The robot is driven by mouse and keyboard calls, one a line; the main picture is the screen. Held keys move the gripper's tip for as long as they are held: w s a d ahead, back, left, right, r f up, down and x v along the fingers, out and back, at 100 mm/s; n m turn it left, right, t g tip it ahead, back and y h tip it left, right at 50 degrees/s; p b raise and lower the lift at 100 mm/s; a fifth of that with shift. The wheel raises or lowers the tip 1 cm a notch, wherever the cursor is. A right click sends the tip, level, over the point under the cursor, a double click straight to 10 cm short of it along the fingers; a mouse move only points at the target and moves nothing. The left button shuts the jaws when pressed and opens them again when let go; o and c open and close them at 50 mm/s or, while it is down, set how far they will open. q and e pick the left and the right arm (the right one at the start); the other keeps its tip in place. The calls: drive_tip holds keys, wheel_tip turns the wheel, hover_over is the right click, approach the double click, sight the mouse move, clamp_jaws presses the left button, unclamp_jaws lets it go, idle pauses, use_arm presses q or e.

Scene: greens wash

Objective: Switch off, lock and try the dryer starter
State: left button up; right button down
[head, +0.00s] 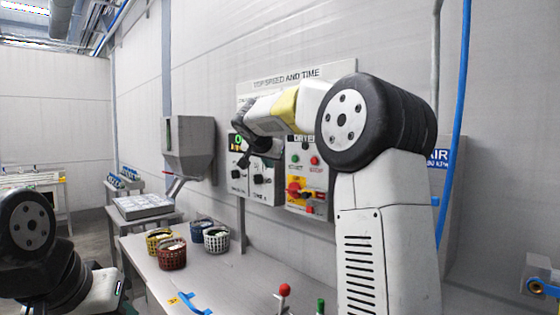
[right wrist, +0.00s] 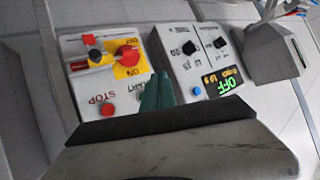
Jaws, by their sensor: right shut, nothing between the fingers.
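The dryer starter (head: 310,175) is a light grey wall box under a "DRYER" label, right of the speed and time panel. In the right wrist view, which is tilted, its red rotary switch (right wrist: 127,54) sits on a yellow plate with "ON" readable beside it. A dark and red part (right wrist: 95,54) sits by the switch; I cannot tell if it is a lock. My right gripper (head: 250,160) is shut and empty, in front of the panels. My left gripper is out of view.
The speed and time panel (right wrist: 190,62) has black knobs, a blue button and a lit green "OFF" display. A grey hopper (head: 190,150) hangs on the wall to the left. Several small baskets (head: 172,254) stand on the bench, and a red-knobbed lever (head: 284,291) stands at its front.

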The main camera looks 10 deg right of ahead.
sight(295, 159)
drive_tip(key=shift+w+a+r, duration=0.15)
drive_tip(key=shift+w+r, duration=0.15)
drive_tip(key=shift+w, duration=0.5)
drive_tip(key=shift+w+d, duration=0.75)
drive_tip(key=shift+d, duration=0.55)
drive_tip(key=shift+w+d, duration=0.7)
drive_tip(key=shift+d, duration=0.55)
drive_tip(key=shift+w+d, duration=0.75)
drive_tip(key=shift+d, duration=0.55)
drive_tip(key=shift+d, duration=0.1)
drive_tip(key=shift+w+d, duration=0.2)
drive_tip(key=shift+d, duration=0.05)
drive_tip(key=shift+w+d, duration=0.25)
drive_tip(key=shift+d, duration=0.15)
drive_tip(key=shift+s+a, duration=0.45)
drive_tip(key=shift+a, duration=0.3)
